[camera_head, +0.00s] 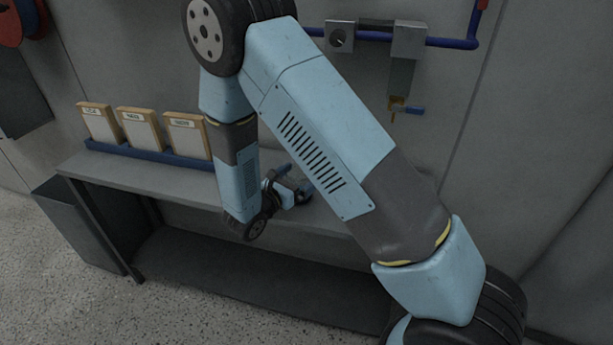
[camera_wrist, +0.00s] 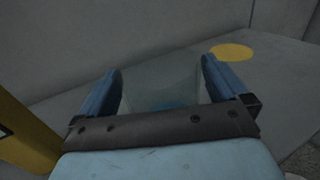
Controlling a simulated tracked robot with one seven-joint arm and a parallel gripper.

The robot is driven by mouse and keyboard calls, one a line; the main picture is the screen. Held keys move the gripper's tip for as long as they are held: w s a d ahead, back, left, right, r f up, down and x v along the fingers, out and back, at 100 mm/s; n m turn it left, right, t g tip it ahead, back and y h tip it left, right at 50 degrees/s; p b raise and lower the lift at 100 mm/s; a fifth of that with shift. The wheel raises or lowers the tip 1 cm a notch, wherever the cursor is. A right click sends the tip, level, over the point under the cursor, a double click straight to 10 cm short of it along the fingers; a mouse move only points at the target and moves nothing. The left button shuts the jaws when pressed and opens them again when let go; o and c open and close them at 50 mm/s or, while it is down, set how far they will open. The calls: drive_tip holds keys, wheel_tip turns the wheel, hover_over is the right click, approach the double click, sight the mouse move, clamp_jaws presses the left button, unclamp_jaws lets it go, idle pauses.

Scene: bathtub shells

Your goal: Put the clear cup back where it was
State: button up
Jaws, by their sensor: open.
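My gripper (camera_wrist: 162,85) is open, with its two blue fingers at either side of the clear cup (camera_wrist: 160,76). The cup is see-through and pale, with a bluish patch low down, and it shows faintly in the wrist view. I cannot tell if the fingers touch it. A yellow disc (camera_wrist: 232,52) lies flat on the grey surface beyond the right finger. In the head view my gripper (camera_head: 292,188) is low over the bench, partly behind my arm, and I cannot make out the cup there.
The grey bench (camera_head: 135,177) stands against the wall. Several tan-framed labelled boards (camera_head: 140,130) stand in a blue rack at its left. A tap (camera_head: 397,105) hangs from a blue pipe (camera_head: 450,43) above. A yellow-sided block (camera_wrist: 28,130) is close at left in the wrist view.

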drive_tip(key=v, duration=1)
drive_tip(key=shift+s+a, duration=0.2)
drive_tip(key=shift+s, duration=0.05)
